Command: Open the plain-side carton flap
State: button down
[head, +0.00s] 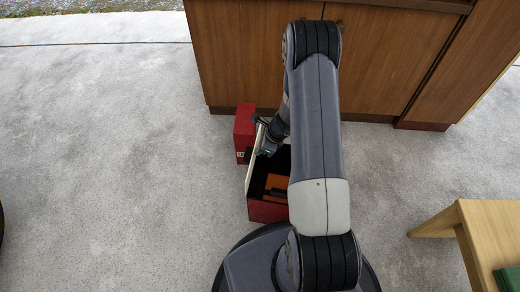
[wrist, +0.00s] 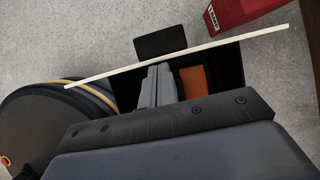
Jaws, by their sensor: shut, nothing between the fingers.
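The carton (head: 268,211) is a red box on the floor with an open top and a dark inside. A pale flap (head: 254,160) stands up steeply along its left side; the wrist view shows this flap (wrist: 110,73) nearly edge-on as a thin cream strip. My gripper (head: 266,149) is over the carton, on the inner side of the flap. In the wrist view my gripper (wrist: 158,72) is shut and empty, its tips close to the flap; I cannot tell whether they touch. An orange item (head: 277,182) lies inside the carton. My arm hides the carton's right side.
A red box (head: 243,128) with a small label stands just behind and left of the carton. A black block (wrist: 160,39) shows beyond the flap. A wooden cabinet (head: 240,55) closes the back. A wooden table (head: 490,222) stands at right.

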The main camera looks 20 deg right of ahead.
jog(key=a+p+v, duration=0.1)
jog(key=p+v, duration=0.6)
jog(key=v, duration=0.2)
jog(key=shift+w+r, duration=0.3)
jog(key=shift+r, duration=0.4)
jog(key=shift+d+f, duration=0.1)
jog(key=shift+f, duration=0.05)
jog(key=s+d+b+x, duration=0.1)
jog(key=b+x, duration=0.7)
jog(key=x, duration=0.2)
jog(key=shift+f, duration=0.75)
jog(key=shift+w+d, duration=0.1)
jog(key=shift+w, duration=0.05)
